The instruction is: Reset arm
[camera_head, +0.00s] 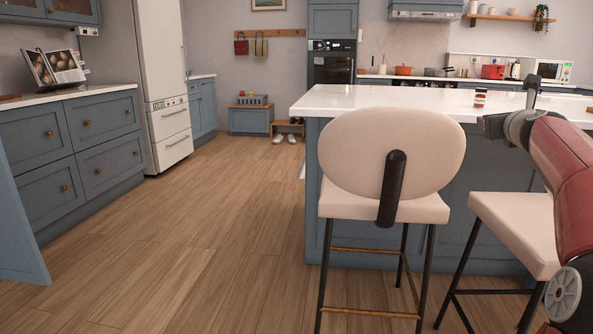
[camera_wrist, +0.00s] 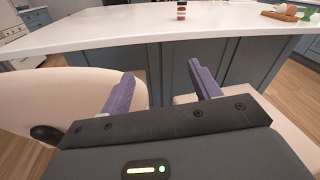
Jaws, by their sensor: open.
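My gripper (camera_wrist: 163,84) is open and empty in the wrist view, its two purple fingers spread apart. It points toward the edge of the white island top (camera_wrist: 110,28). My red arm comes in from the right in the head view, and the gripper (camera_head: 492,126) shows there only in part, near the island's front edge. A small jar with a dark lid (camera_wrist: 181,11) stands on the island top beyond the fingers, apart from them. The jar also shows in the head view (camera_head: 480,98).
Two cream stools, one nearer (camera_head: 390,155) and one to its right (camera_head: 515,228), stand at the blue island. The wooden floor (camera_head: 190,240) to the left is clear. Blue drawers (camera_head: 75,150) and a white fridge (camera_head: 160,60) line the left. Eggs (camera_wrist: 281,8) lie on the island.

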